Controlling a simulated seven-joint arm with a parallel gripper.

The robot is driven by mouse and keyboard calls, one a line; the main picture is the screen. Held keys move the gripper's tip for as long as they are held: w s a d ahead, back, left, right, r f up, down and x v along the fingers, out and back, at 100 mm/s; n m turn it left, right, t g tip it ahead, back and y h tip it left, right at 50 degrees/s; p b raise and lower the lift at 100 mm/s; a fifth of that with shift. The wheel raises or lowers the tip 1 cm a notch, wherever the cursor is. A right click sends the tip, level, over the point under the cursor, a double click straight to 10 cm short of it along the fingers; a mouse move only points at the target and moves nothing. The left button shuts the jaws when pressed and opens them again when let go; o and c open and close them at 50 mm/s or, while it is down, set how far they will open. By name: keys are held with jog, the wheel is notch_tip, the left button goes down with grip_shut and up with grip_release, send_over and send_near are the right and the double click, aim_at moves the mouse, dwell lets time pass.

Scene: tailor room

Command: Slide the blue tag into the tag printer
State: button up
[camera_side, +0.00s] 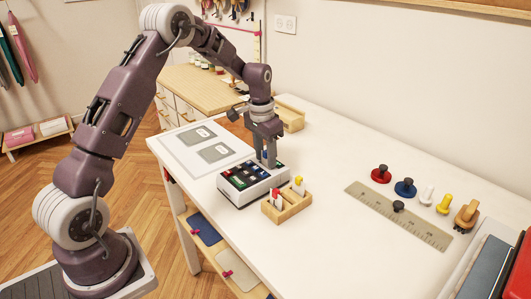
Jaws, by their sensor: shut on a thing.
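The tag printer (247,195) is a white box with a dark top carrying several small coloured pieces, and it stands on the white table. My gripper (267,163) points down over the printer's back right part. It is shut on the blue tag (265,155), which shows only as a small blue patch between the fingers. The tag's lower end is hard to see, so I cannot tell whether it is inside the printer or just above it. A wooden holder (290,210) with a red tag (276,196) and a yellow tag (298,184) stands just right of the printer.
A mat with two grey panels (196,136) lies behind the printer to the left. A wooden tray (291,117) stands behind my gripper. A metal ruler (400,218) and several coloured knobs (404,187) are at the right. The table between holder and ruler is clear.

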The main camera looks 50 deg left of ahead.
jog(key=shift+f, duration=0.15)
jog(key=o, duration=1.4)
jog(key=shift+c, duration=0.2)
jog(key=r, duration=0.7)
jog(key=shift+s, duration=0.35)
jog(key=s+d+r+t, duration=0.3)
jog(key=s+d+r, duration=0.8)
jog(key=s+r, duration=0.4)
jog(key=s+d+f, duration=0.1)
jog(key=s+d, duration=0.1)
jog(key=s, duration=0.6)
jog(key=s+d+f+t, duration=0.1)
jog(key=s+d+f, duration=0.1)
jog(key=s, duration=0.6)
jog(key=shift+s+d+t, duration=0.15)
jog(key=shift+t, duration=0.15)
